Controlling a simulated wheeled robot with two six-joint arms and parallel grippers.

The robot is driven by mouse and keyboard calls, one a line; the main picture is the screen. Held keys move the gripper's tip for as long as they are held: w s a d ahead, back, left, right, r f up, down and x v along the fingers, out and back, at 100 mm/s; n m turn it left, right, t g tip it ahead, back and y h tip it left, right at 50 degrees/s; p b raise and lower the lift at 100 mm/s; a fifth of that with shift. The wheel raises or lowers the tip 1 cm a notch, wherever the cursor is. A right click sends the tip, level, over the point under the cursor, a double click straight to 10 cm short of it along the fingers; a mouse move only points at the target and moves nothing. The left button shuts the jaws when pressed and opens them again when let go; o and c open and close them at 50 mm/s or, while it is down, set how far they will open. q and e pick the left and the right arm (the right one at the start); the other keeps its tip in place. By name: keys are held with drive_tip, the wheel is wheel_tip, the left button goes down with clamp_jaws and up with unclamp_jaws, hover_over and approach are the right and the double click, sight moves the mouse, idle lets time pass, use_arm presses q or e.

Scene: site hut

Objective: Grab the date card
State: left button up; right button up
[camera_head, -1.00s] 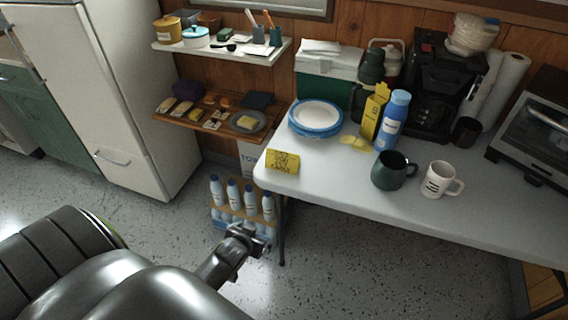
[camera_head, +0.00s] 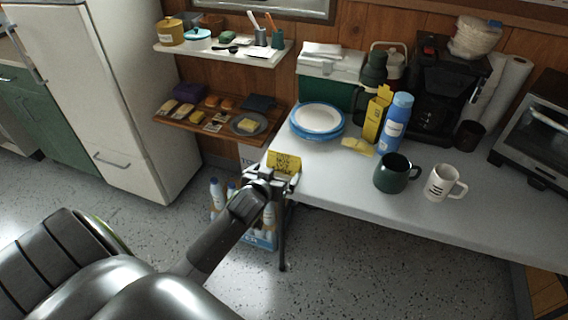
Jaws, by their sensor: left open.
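The date card (camera_head: 284,161) is a small yellow folded card with dark lettering. It stands at the left front corner of the white table (camera_head: 340,182). My left gripper (camera_head: 270,178) is open at that corner, right in front of the card, and hides its lower part. I cannot tell whether the fingers touch the card or reach around it. My right gripper is not in view.
A dark green mug (camera_head: 396,174) and a white mug (camera_head: 443,183) stand to the right on the table. Blue-rimmed plates (camera_head: 317,120), a blue bottle (camera_head: 394,122) and a coffee maker (camera_head: 447,90) stand behind. Bottles (camera_head: 216,193) stand below the table's left end.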

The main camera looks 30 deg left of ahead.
sight(283, 163)
use_arm(q)
drive_tip(key=x, duration=0.5)
drive_tip(key=shift+r, duration=0.1)
drive_tip(key=shift+w+a, duration=0.15)
drive_tip(key=shift+w, duration=0.25)
drive_tip(key=shift+x, duration=2.2)
drive_tip(key=shift+r, duration=0.15)
drive_tip(key=c, duration=0.6)
